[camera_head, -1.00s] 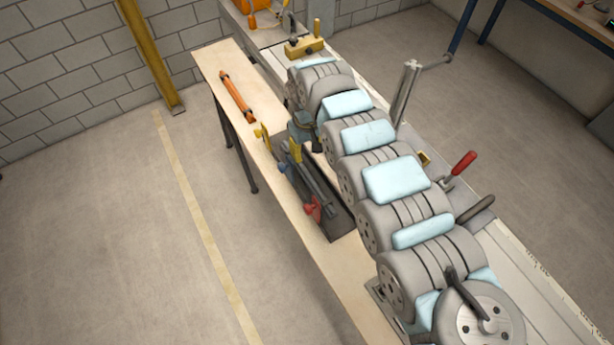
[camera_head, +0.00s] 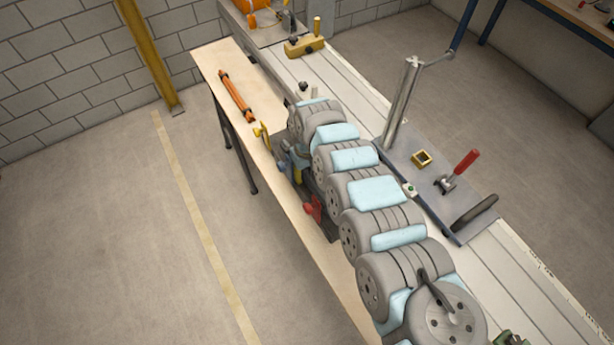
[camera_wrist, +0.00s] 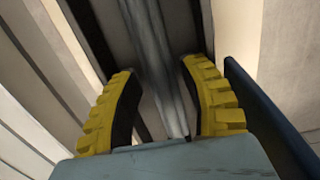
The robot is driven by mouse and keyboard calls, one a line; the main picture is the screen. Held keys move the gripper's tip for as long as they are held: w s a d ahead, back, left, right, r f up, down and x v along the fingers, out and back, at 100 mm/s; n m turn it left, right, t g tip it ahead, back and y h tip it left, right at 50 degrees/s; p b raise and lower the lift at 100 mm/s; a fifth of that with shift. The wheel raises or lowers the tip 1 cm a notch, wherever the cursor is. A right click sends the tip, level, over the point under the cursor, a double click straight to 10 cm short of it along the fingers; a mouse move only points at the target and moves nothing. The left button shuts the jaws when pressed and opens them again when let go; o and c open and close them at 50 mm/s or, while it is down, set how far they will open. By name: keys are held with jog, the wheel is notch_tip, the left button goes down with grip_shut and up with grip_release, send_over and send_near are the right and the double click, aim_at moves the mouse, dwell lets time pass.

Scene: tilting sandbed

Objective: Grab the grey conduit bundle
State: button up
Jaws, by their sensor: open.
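The grey conduit bundle (camera_wrist: 158,55) shows in the wrist view as grey lengths running between the two yellow-padded fingers. My gripper (camera_wrist: 160,70) is open, with one finger on each side of the bundle. Both fingers look apart from it; I cannot tell how deep they reach. In the head view my gripper (camera_head: 297,172) is low over the wooden bench, mostly hidden behind my arm. The bundle is not clearly visible in that view.
An orange bundle (camera_head: 236,95) lies toward the far end of the bench (camera_head: 212,62). A yellow part (camera_head: 262,136) and a red part (camera_head: 314,208) stand close to my gripper. A grey plate (camera_head: 425,185) with a post and red-handled lever lies right of my arm.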

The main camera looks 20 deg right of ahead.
jog(key=shift+f, duration=0.45)
grip_shut()
jog(key=shift+r, duration=0.1)
